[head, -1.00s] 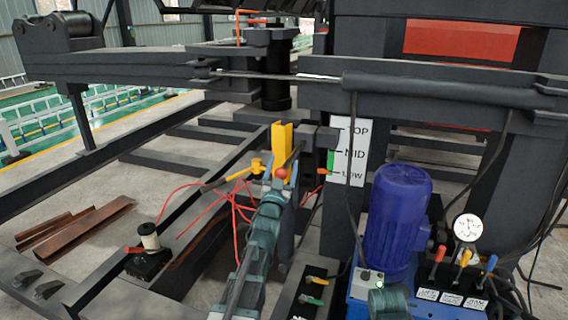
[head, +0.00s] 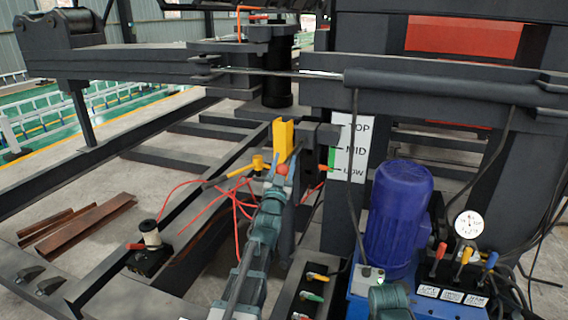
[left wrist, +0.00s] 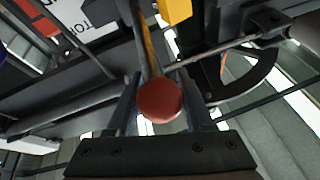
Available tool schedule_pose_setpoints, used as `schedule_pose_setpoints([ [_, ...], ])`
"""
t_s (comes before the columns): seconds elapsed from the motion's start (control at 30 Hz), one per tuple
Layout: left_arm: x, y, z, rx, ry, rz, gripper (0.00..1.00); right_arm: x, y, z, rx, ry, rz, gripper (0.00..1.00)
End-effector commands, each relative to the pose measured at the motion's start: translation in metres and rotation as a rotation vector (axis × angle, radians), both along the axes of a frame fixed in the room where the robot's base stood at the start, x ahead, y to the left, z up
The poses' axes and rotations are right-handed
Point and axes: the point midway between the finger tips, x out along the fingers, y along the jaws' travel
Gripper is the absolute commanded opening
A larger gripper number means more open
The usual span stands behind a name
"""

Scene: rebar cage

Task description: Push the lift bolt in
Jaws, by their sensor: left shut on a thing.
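A red ball knob (head: 281,170) sits just in front of a yellow upright bracket (head: 283,140). In the left wrist view, the red knob (left wrist: 160,100) is at the end of a bar running up and away, between my two fingers. My left gripper (head: 277,177) is shut on this knob. Its fingers (left wrist: 160,108) stand on either side of the knob in the left wrist view. An orange bent handle (head: 239,20) stands at the top above the beam. I cannot tell for sure which part is the lift bolt.
A white TOP/MID/LOW sign (head: 350,148) is fixed to the post right of the knob. A blue motor (head: 398,215), a gauge (head: 469,225) and coloured levers stand at the right.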

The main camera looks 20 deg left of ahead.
Motion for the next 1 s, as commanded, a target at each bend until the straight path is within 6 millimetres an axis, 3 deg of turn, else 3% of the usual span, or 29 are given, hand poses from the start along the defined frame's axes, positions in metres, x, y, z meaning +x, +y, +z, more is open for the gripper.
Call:
schedule_pose_setpoints([
  [0.27,0.048,0.002,0.0,0.0,-0.001,0.0,0.0,0.0,0.0,0.0,0.0,0.0,0.0,0.55],
  [0.53,0.048,0.002,0.001,0.0,-0.001,0.0,0.0,0.0,0.0,0.0,0.0,0.0,0.0,0.55],
  [0.57,0.048,0.002,0.001,0.0,-0.001,0.0,0.53,0.0,0.0,0.0,0.0,0.0,0.0,0.55],
  [0.7,0.048,0.002,0.001,0.0,-0.001,0.0,0.79,0.0,0.0,0.0,0.0,0.0,0.0,0.55],
  [1.0,0.046,0.002,0.0,0.0,-0.001,0.0,0.81,0.0,0.0,0.0,0.0,0.0,0.0,0.55],
])
